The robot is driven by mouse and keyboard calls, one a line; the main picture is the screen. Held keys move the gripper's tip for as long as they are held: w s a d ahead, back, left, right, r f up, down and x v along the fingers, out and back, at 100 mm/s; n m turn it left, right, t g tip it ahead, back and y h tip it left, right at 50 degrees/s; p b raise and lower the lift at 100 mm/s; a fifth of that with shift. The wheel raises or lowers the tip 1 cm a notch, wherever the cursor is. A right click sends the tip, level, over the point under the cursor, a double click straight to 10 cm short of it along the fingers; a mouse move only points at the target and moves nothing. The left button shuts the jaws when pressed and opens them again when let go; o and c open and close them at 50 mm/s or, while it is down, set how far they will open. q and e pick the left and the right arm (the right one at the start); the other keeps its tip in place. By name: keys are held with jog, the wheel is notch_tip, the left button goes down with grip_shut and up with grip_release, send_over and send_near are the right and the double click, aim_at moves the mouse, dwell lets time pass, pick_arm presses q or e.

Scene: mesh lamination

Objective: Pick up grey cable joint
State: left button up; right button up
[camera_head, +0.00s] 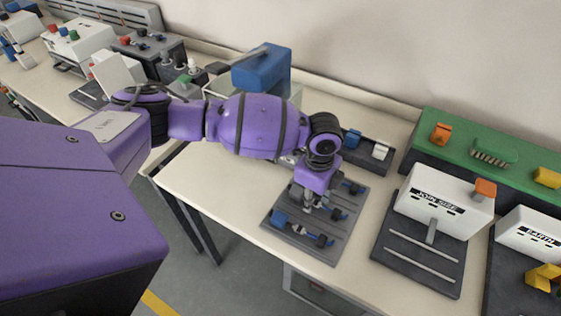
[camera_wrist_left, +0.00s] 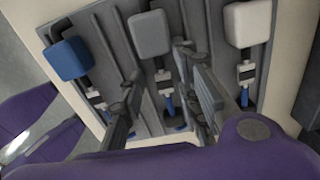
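In the left wrist view, the grey cable joint (camera_wrist_left: 149,34) lies in the middle slot of a dark grey tray, with a rounded block at one end and a slim blue-tipped shaft. My left gripper (camera_wrist_left: 163,100) is open, its two fingers on either side of this shaft with gaps visible. In the head view my left gripper (camera_head: 309,203) points down over the tray (camera_head: 330,252) and mostly hides the grey joint. A blue-ended joint (camera_wrist_left: 72,58) and a white-ended joint (camera_wrist_left: 248,24) lie to either side. My right gripper is not in view.
Behind my left arm is a dark holder with blue and white blocks (camera_head: 380,151). To the right stand a white "JOIN SIZE" box (camera_head: 443,203), an "EARTH" box (camera_head: 532,235) and a green unit (camera_head: 460,150). Bare table (camera_head: 205,178) lies left of the tray.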

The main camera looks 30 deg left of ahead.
pick_arm(q)
jog(key=shift+r, duration=0.1)
grip_shut()
jog(key=shift+w+r, duration=0.1)
jog(key=shift+r, duration=0.05)
